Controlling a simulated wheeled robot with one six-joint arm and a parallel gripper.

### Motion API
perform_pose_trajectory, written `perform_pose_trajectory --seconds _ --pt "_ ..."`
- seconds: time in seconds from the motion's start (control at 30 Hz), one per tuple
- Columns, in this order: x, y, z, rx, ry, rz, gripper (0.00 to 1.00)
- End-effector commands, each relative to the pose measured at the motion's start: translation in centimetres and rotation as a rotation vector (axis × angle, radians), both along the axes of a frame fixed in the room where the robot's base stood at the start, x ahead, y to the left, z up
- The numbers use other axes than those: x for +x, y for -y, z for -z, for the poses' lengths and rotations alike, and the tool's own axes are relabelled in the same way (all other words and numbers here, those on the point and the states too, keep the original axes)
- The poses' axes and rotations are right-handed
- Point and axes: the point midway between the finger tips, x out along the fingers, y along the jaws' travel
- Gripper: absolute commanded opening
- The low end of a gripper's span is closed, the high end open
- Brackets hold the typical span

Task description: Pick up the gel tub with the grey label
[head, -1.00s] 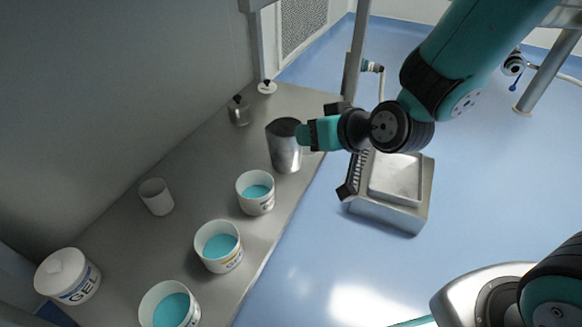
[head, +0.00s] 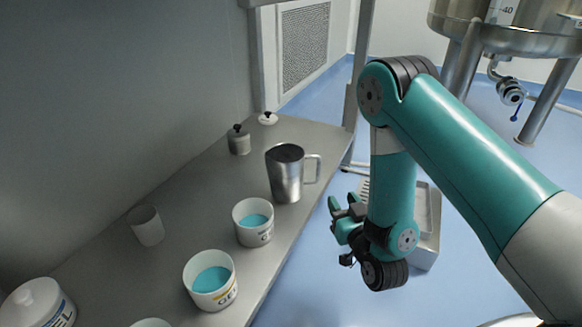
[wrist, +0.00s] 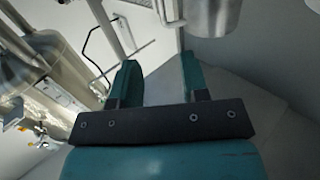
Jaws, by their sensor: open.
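The white open gel tub (head: 253,236) with teal gel and what looks like a grey label stands on the grey bench, near its right edge, in front of the steel jug. Its label is small and partly turned away. My gripper (head: 337,217) is off the bench's right edge, to the right of this tub and clear of it. In the wrist view my gripper (wrist: 160,78) shows two teal fingers apart with nothing between them. The tub is not recognisable in the wrist view.
A tub with a yellow-marked label (head: 210,297) stands nearer; another is cut off below. A metal upright (head: 358,80) rises behind.

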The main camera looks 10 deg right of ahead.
Motion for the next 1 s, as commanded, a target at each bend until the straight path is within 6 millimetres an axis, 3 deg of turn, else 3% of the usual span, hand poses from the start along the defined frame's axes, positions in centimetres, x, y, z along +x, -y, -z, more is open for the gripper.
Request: perform_pose_trajectory --seconds 0.07,0.6,0.67,1.0 --pt "0.4 0.0 -0.8 0.000 -0.001 0.000 0.41" --pt "2.7 -0.2 -0.5 0.000 -0.002 0.000 0.41" --pt "4.0 -0.3 0.4 0.002 0.005 0.002 0.41" --pt "9.4 -0.8 0.4 0.001 0.002 0.001 0.41"
